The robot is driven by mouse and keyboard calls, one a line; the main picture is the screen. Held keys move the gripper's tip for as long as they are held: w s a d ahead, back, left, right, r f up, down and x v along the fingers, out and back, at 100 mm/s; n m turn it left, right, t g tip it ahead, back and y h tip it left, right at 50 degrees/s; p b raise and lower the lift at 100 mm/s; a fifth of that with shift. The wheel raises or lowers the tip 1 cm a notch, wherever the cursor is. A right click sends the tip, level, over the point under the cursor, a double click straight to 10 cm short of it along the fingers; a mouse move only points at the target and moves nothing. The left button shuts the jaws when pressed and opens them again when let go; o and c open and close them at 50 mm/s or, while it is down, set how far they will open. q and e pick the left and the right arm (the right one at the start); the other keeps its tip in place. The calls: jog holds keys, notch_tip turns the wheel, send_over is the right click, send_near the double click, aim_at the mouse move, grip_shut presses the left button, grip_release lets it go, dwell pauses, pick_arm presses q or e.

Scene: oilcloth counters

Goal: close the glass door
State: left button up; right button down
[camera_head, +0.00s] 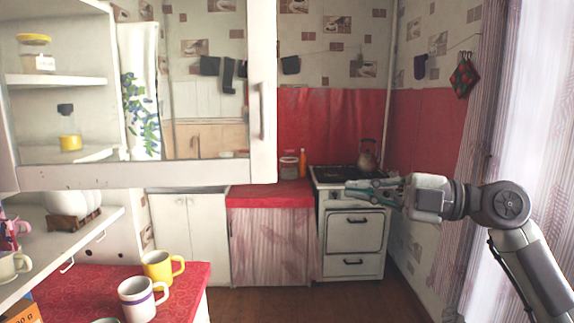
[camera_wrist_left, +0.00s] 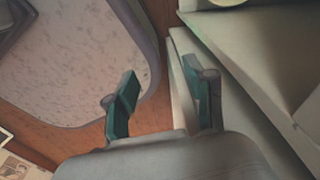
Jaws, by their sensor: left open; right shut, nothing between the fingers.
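The glass door (camera_head: 150,174) has a white frame and fills the upper left of the head view. It stands open, swung out from the white cabinet (camera_head: 68,80), whose shelves show through and beside it. Its upright handle (camera_head: 262,111) is on the right stile. My right gripper (camera_head: 352,191) is shut and empty, right of the door and well apart from it. My left gripper (camera_wrist_left: 163,92) shows only in the left wrist view, open. A pale upright panel edge (camera_wrist_left: 183,90) is close to its right finger; I cannot tell whether it is the door or touches.
Below the door, a yellow mug (camera_head: 158,266) and a white mug (camera_head: 138,299) stand on a red-topped counter (camera_head: 190,278). A white stove (camera_head: 352,240) with a kettle (camera_head: 368,154) is at the back. A curtain (camera_head: 487,130) hangs at right. The middle floor is clear.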

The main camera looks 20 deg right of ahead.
jog(key=s+a+r+n+g+y, duration=0.25)
jog(key=s+a+r+n, duration=0.2)
jog(key=s, duration=0.25)
jog(key=w+a+p, duration=0.7)
jog(key=w+p, duration=0.2)
jog(key=p, duration=0.1)
jog(key=shift+a+f+h, duration=0.2)
jog(key=shift+f+h, duration=0.1)
jog(key=shift+h, duration=0.15)
